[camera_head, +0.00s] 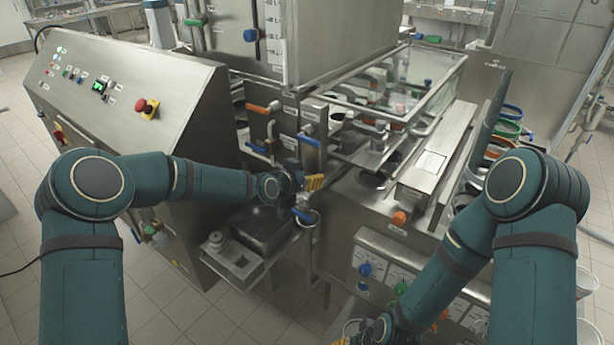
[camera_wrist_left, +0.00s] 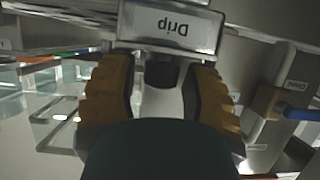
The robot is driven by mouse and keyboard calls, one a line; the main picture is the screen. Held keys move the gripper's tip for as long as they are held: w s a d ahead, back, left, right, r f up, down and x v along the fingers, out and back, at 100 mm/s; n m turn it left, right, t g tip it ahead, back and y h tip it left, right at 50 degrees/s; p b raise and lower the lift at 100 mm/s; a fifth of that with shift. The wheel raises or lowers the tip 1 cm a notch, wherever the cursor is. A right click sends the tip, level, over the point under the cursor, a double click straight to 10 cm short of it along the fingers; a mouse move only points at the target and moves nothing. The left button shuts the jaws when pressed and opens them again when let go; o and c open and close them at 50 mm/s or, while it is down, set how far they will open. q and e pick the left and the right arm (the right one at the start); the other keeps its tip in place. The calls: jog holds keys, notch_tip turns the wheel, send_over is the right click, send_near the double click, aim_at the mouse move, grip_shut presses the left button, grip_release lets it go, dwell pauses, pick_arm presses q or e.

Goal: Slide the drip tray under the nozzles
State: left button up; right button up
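A metal plate labelled "Drip" (camera_wrist_left: 172,25) shows upside down at the top of the left wrist view, with a dark knob-like piece under it. This seems to be the drip tray's front. My left gripper (camera_wrist_left: 158,95) has its two yellow-padded fingers apart, one on each side below the plate. I see no contact with the knob. In the head view my left gripper (camera_head: 312,183) is at the machine's middle, below the blue-handled valve; it hides the tray's front there. My right gripper (camera_head: 368,331) is at the bottom edge, partly cut off, its fingers unclear.
A steel control panel with a red emergency button (camera_head: 147,108) stands left. Orange (camera_head: 264,109) and blue (camera_head: 308,140) valve handles project close to my left gripper. A low side shelf (camera_head: 240,262) juts out below. A glass-topped section (camera_head: 425,85) lies behind right.

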pick_arm(q)
grip_shut()
jog(key=s+d+b, duration=0.3)
jog(key=s+d, duration=0.4)
jog(key=d, duration=0.2)
jog(key=shift+d, duration=0.15)
jog(key=shift+o, duration=0.9)
grip_release()
jog(key=shift+o, duration=1.4)
jog(key=shift+d, duration=0.15)
